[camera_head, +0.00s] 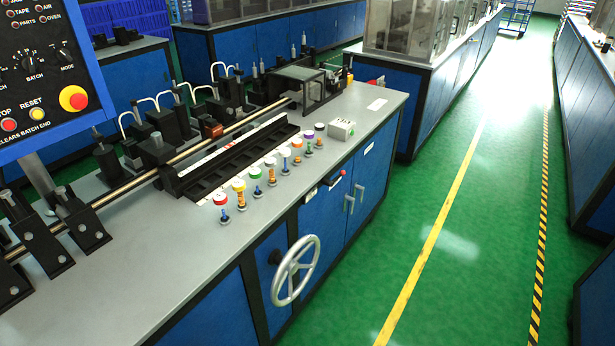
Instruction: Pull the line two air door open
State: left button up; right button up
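The near bench has blue cabinet doors along its front, all looking shut. Small pale labels (310,195) and (369,148) are on the top rail, too small to read. I cannot tell which door is the line two air door. Neither of my grippers is in view.
A silver handwheel (295,270) juts from the bench front, left of the doors. Colored-cap spools (271,171) line the bench edge. A control panel (45,70) stands at upper left. The green aisle (440,230) on the right is clear.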

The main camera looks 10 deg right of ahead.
aim_at(324, 217)
jog(key=i+l+z, duration=0.1)
jog(key=i+l, duration=0.2)
jog(key=l, duration=0.2)
jog(key=i+l+z, duration=0.1)
jog(key=i+l, duration=0.2)
jog(key=l, duration=0.15)
jog(key=i+l+z, duration=0.15)
jog(key=i+l, duration=0.2)
jog(key=l, duration=0.1)
